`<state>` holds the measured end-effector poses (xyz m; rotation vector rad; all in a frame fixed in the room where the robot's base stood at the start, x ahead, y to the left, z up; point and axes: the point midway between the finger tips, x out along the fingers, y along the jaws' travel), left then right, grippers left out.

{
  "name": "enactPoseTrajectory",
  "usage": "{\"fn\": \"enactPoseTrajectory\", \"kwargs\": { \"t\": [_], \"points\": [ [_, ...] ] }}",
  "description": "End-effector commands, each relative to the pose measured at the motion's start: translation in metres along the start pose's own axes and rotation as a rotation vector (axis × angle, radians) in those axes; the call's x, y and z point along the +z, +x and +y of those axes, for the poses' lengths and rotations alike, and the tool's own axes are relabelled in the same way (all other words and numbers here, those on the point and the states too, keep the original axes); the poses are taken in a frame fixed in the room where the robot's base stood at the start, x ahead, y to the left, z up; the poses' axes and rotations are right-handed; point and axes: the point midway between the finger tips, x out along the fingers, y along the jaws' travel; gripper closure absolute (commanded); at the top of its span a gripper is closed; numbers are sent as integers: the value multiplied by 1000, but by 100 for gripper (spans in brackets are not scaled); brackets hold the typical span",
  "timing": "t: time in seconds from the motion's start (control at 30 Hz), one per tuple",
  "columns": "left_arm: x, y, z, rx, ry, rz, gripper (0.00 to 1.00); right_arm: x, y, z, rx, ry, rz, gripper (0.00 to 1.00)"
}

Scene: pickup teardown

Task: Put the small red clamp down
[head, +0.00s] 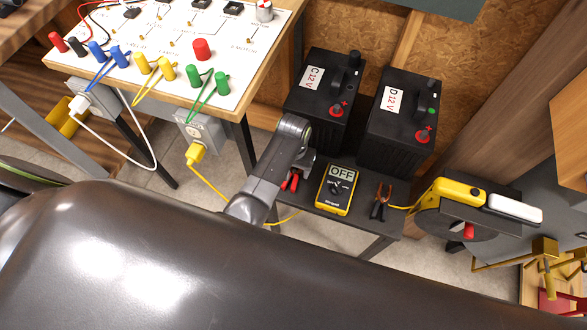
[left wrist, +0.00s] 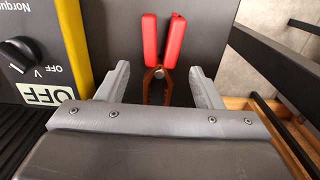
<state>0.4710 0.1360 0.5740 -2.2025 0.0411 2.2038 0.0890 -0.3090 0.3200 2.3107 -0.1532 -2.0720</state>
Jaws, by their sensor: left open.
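The small red clamp (head: 290,181) lies on the dark low shelf (head: 300,205), left of the yellow meter. In the left wrist view the clamp (left wrist: 162,45) shows red handles pointing away from the gripper and copper-coloured jaws towards it. My left gripper (left wrist: 160,82) is open, with one finger on each side of the clamp's jaw end and gaps on both sides. In the head view the left gripper (head: 302,163) is just above the shelf and partly hides the clamp. My right gripper is not in view.
The yellow meter (head: 337,188), reading OFF, stands close beside the gripper. A black-handled clamp (head: 380,203) lies to its right. Two black batteries, C (head: 318,100) and D (head: 398,130), stand behind. A white board (head: 225,50) with coloured plugs is at upper left.

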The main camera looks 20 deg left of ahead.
Motion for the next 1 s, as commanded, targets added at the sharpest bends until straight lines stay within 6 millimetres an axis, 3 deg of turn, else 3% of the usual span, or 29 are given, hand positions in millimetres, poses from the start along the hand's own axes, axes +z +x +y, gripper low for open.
{"fn": "enactPoseTrajectory", "kwargs": {
  "t": [0.2,0.43,0.6,1.0],
  "points": [
    [0,-52,0,1,0,4,40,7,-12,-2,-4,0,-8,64],
    [-1,-90,0,0,0,2,40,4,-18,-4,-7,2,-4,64],
    [0,-102,0,0,1,0,40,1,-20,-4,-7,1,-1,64],
    [0,-102,0,0,1,-1,40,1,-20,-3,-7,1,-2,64]
  ]
}}
